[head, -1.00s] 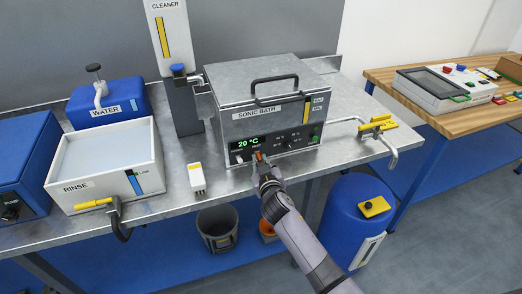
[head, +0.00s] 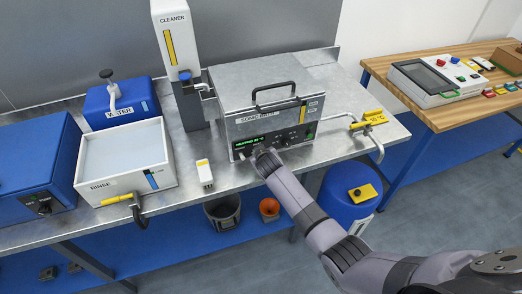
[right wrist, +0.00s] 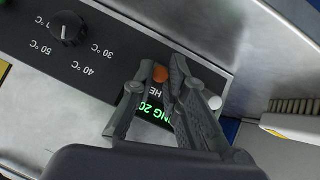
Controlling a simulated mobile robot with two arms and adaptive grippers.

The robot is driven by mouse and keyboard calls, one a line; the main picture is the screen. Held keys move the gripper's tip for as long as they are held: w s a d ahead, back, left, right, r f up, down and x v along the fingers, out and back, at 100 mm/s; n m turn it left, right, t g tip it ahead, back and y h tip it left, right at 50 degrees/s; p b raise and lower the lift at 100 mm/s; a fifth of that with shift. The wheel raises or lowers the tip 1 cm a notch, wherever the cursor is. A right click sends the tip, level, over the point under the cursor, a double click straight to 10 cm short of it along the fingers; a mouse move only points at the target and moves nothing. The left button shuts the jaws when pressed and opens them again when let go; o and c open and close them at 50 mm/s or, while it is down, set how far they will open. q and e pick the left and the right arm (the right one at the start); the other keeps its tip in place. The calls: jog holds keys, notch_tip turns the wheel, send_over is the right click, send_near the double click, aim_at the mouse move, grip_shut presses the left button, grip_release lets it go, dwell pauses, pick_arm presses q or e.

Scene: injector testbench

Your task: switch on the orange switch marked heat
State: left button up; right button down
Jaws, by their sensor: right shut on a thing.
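The sonic bath (head: 232,100) is a grey metal box with a lid and a black front panel on the bench. In the right wrist view the display (right wrist: 150,109) partly shows between my fingers, with part of the HEAT label. The orange switch (right wrist: 160,74) sits on the panel there; in the head view my gripper hides it. My right gripper (right wrist: 163,70) is shut on the orange switch, one finger on each side; it also shows in the head view (head: 258,152). My left gripper is not in view.
A white-and-yellow brush (head: 204,172) stands on the bench left of my gripper. The rinse tub (head: 124,160) is farther left.

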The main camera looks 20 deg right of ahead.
dwell(0.5)
jog(key=c, duration=1.6)
grip_release()
jog(key=v, duration=1.2)
jog(key=shift+w+r, duration=0.1)
jog(key=shift+w, duration=0.05)
